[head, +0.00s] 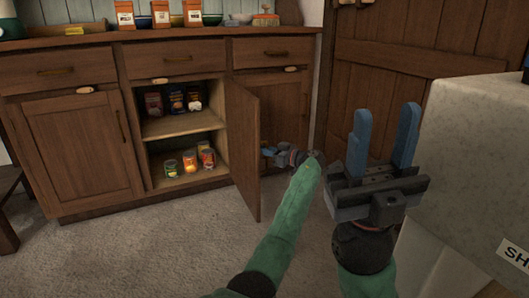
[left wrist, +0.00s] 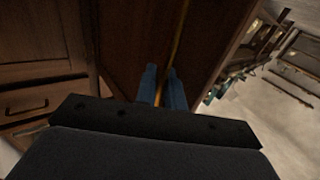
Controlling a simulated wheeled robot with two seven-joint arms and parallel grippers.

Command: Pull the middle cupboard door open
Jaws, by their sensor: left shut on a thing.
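The middle cupboard door (head: 243,150) stands wide open, swung out toward me and hinged on its right side. The open middle compartment shows behind it. My left gripper (head: 268,152) is at the door's outer face, partly hidden behind the door's edge in the head view. In the left wrist view its blue fingers (left wrist: 163,88) are shut on the long, thin door handle (left wrist: 179,38). My right gripper (head: 385,140) is open and empty, raised in front of the right side, away from the door.
Packets stand on the upper shelf (head: 180,127) and cans on the cupboard floor (head: 182,182). The left cupboard door (head: 75,150) is closed. A pale block (head: 480,150) stands close on the right. The carpet (head: 150,250) in front is clear.

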